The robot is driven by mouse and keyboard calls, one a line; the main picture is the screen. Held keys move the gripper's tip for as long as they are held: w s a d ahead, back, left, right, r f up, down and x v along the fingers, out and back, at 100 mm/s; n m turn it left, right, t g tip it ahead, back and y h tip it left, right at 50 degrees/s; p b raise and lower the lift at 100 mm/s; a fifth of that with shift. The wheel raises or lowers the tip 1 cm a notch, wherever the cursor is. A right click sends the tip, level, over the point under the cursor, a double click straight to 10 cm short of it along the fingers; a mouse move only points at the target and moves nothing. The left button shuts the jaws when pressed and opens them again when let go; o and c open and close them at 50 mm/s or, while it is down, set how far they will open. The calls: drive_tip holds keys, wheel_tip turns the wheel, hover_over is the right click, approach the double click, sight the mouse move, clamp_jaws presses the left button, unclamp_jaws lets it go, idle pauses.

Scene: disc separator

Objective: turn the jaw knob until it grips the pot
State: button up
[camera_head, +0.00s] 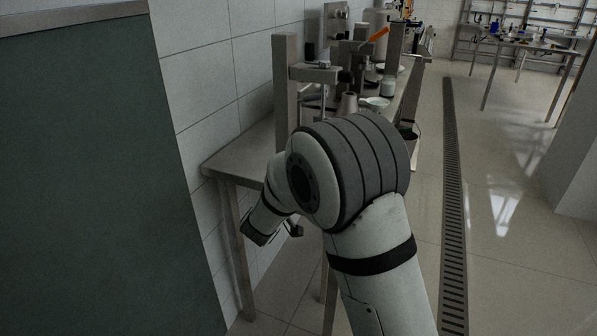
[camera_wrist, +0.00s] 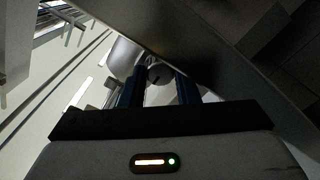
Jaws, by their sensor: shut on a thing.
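The fingers are shut on this knob, which I take to be the jaw knob. A larger rounded pale metal body (camera_wrist: 122,58) shows just beyond the left finger; I cannot tell whether it is the pot. In the head view my arm covers part of the bench's near end, and the knob cannot be made out there. Whether the jaw touches the pot cannot be seen.
A metal bench (camera_head: 240,150) runs along the tiled wall. It carries upright posts (camera_head: 286,80), a grey cone-shaped vessel (camera_head: 347,104), a pale dish (camera_head: 375,102) and an orange handle (camera_head: 380,34). A dark green panel (camera_head: 90,170) stands left. The floor right of the bench is clear.

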drive_tip(key=shift+a, duration=0.1)
drive_tip(key=o, duration=1)
drive_tip(key=shift+c, duration=0.2)
drive_tip(key=shift+s+f, duration=0.1)
drive_tip(key=shift+s, duration=0.05)
